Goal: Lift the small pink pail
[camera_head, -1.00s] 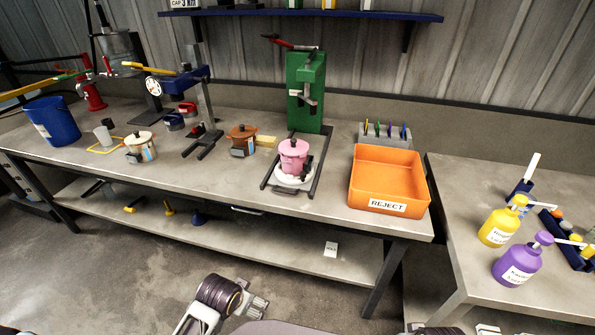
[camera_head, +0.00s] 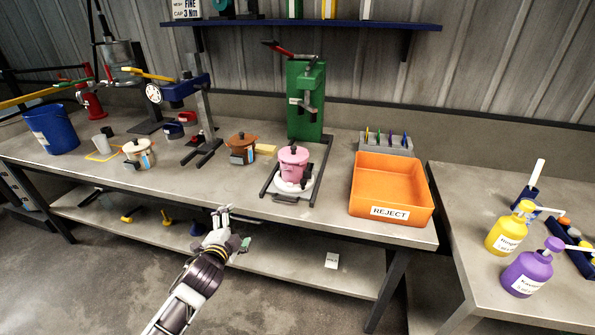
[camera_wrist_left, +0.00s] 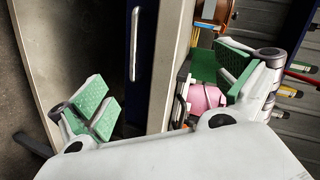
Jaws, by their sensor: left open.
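The small pink pail (camera_head: 293,163) stands upright with a dark-knobbed lid on a white round plate in the dark frame before the green press. In the left wrist view the pail (camera_wrist_left: 203,100) shows partly, cut off by my finger and palm. My left gripper (camera_head: 232,227) is open and empty in front of the bench's front edge, below the bench top and to the left of the pail. Its green-padded fingers (camera_wrist_left: 165,90) are spread wide in the wrist view. My right gripper is not in view.
An orange REJECT bin (camera_head: 392,188) stands to the right of the pail. A brown pot (camera_head: 242,149) and a cream pot (camera_head: 138,155) stand to its left. The green press (camera_head: 306,100) rises behind it. A lower shelf (camera_head: 290,262) runs under the bench.

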